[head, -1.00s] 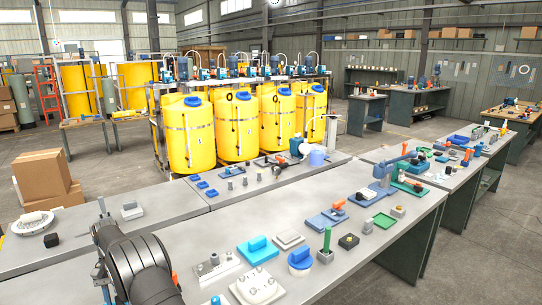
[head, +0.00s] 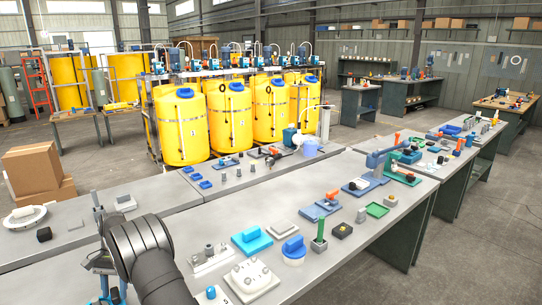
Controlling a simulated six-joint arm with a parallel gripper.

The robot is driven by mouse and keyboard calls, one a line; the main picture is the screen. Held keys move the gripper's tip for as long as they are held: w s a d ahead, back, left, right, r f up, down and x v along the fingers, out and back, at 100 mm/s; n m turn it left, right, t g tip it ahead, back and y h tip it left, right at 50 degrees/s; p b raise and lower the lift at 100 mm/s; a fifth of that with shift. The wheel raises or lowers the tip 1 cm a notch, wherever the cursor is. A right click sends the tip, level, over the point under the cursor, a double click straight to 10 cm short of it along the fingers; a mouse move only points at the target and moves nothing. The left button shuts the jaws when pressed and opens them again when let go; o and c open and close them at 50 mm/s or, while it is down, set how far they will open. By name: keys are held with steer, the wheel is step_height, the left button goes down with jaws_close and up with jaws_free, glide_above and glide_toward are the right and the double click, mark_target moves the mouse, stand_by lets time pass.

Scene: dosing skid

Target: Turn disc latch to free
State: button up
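I cannot tell for sure which part is the disc latch. A round blue knob on a white disc base (head: 293,251) sits on the near bench, right of my arm. A white disc-shaped part with a raised middle (head: 26,219) lies at the far left of the bench. My dark arm rises at the lower left. The end of it, with my gripper (head: 107,291), shows partly beside the dark links, apart from both round parts. Its fingers are too hidden and small to tell whether they are open or shut.
Near my arm stand a white plate with bolts (head: 251,278), a metal bracket (head: 211,258), a blue block (head: 251,241) and a green upright handle (head: 320,232). Cardboard boxes (head: 35,170) stand at the left.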

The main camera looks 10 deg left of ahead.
mark_target(115, 299)
steer(key=shift+s+r+t, duration=0.15)
steer(key=shift+r+t, duration=0.15)
steer(key=shift+r, duration=0.25)
steer(key=r+n+t, duration=0.1)
steer(key=r, duration=0.1)
steer(key=s+d+r+n+t, duration=0.1)
steer(key=r, duration=0.2)
steer(key=s+r+n+t+y, duration=0.1)
steer(key=r+t, duration=0.1)
steer(key=r, duration=0.1)
steer(key=shift+s+d, duration=0.2)
steer(key=shift+d, duration=0.2)
steer(key=s+d+r+n+t+y, duration=0.2)
steer(key=s+d+r+n+t, duration=0.15)
steer(key=r, duration=0.35)
steer(key=x, duration=1.1)
steer(key=a+x, duration=0.1)
steer(key=x, duration=0.5)
steer(key=shift+f, duration=0.15)
